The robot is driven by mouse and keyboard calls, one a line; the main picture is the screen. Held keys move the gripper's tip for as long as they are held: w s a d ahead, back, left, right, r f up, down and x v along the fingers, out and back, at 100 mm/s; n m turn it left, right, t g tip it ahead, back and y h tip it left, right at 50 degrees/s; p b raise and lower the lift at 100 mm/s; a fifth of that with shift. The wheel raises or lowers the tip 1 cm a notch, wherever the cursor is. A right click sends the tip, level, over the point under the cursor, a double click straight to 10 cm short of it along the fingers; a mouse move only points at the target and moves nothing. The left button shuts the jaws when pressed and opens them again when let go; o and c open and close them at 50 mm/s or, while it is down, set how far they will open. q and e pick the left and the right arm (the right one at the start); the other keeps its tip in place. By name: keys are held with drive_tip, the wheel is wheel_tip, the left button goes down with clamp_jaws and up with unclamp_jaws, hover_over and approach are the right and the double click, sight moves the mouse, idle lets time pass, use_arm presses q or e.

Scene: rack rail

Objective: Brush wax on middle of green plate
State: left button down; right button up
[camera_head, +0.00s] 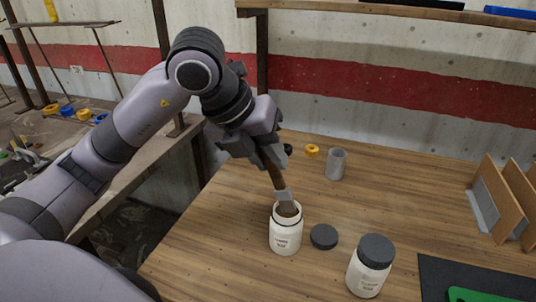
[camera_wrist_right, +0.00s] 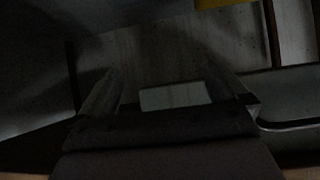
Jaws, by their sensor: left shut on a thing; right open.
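My left gripper (camera_head: 263,157) is shut on the handle of a brush (camera_head: 278,180). The brush points down, slightly tilted, with its bristle end at the mouth of an open white wax jar (camera_head: 285,238); the bristle tip is partly hidden by the jar. A dark round lid (camera_head: 323,236) lies on the table beside the jar. The green plate (camera_head: 485,296) shows only partly at the bottom right edge, on a black mat (camera_head: 440,277). My right gripper (camera_wrist_right: 165,95) shows only in the dark right wrist view, with its fingers apart and nothing seen between them.
A second white jar (camera_head: 369,268) with its dark lid on stands between the open jar and the mat. A grey cup (camera_head: 336,164) and a yellow ring (camera_head: 312,150) are farther back. A wooden rack (camera_head: 510,205) stands at the right. The table's middle (camera_head: 405,195) is clear.

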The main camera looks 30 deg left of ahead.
idle(0.4)
use_arm(q)
drive_tip(key=shift+r+p, duration=2.8)
drive_tip(key=shift+r, duration=0.7)
